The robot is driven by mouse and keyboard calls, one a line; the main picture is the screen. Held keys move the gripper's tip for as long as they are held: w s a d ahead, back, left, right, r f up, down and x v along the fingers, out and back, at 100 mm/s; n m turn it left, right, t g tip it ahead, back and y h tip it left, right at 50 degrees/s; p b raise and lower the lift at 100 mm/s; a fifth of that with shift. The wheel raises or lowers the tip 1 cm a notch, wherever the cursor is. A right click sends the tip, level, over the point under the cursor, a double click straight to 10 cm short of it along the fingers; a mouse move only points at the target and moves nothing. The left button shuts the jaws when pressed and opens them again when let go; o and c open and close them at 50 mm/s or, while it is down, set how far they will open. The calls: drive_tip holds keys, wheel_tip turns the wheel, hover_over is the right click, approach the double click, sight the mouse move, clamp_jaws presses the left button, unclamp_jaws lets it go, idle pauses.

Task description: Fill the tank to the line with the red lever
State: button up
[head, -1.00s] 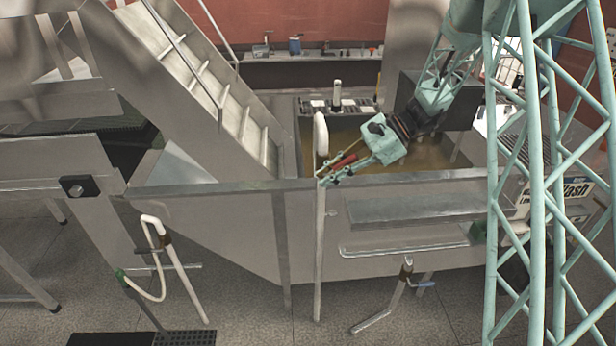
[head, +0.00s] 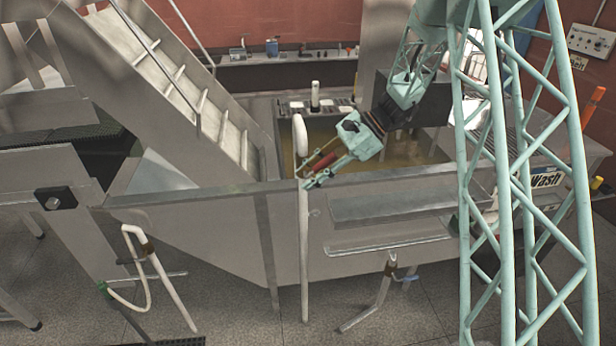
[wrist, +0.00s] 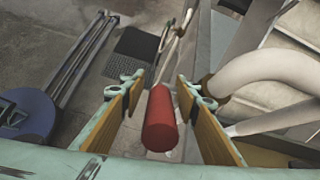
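The red lever (head: 323,161) is at the front rim of the steel tank (head: 225,220), just right of a white curved pipe (head: 300,135). In the wrist view the red lever (wrist: 161,118) lies between my gripper's two fingers, with a small gap on each side. My gripper (wrist: 160,92) is open around it. In the head view my gripper (head: 312,180) reaches down to the lever from the upper right. Murky brown liquid (head: 400,152) shows in the tank. I cannot make out a fill line.
The white pipe (wrist: 265,75) curves close to the right finger in the wrist view. A sloping conveyor (head: 190,85) rises from the tank's left. Hoses and pipes stand before the tank.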

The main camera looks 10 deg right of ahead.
drive_tip(key=v, duration=1.2)
idle(0.4)
idle(1.6)
